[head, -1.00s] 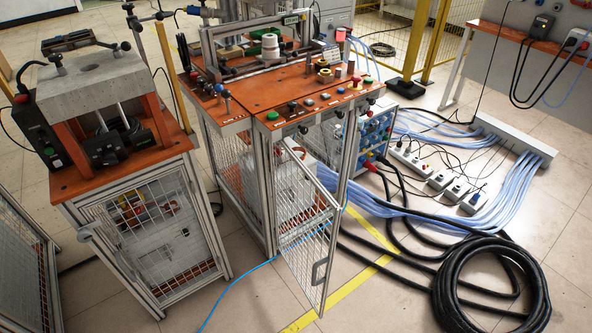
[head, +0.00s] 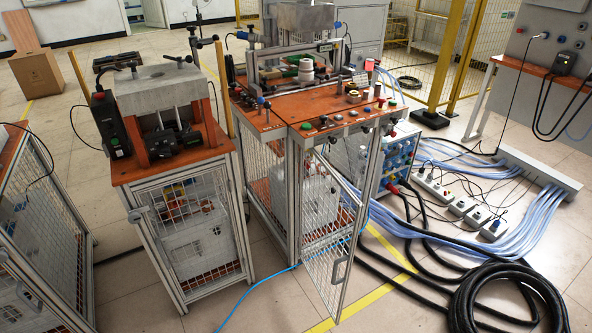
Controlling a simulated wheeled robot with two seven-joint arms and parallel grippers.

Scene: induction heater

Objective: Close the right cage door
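The right cage door (head: 328,279) is a wire mesh panel in a grey metal frame, on the front of the cage under the orange-topped heater bench (head: 330,101). It stands open, swung out toward me, with its dark handle (head: 340,268) near the free edge. Through the opening beside it, a pale object (head: 290,192) shows inside the cage. Neither of my grippers is in the head view.
A smaller mesh cage cart (head: 190,235) stands left of the bench, its front panel shut. A blue cable (head: 262,284) and yellow floor tape (head: 375,296) run near the door. A thick black cable coil (head: 505,300) lies at the lower right. Bare floor shows in front.

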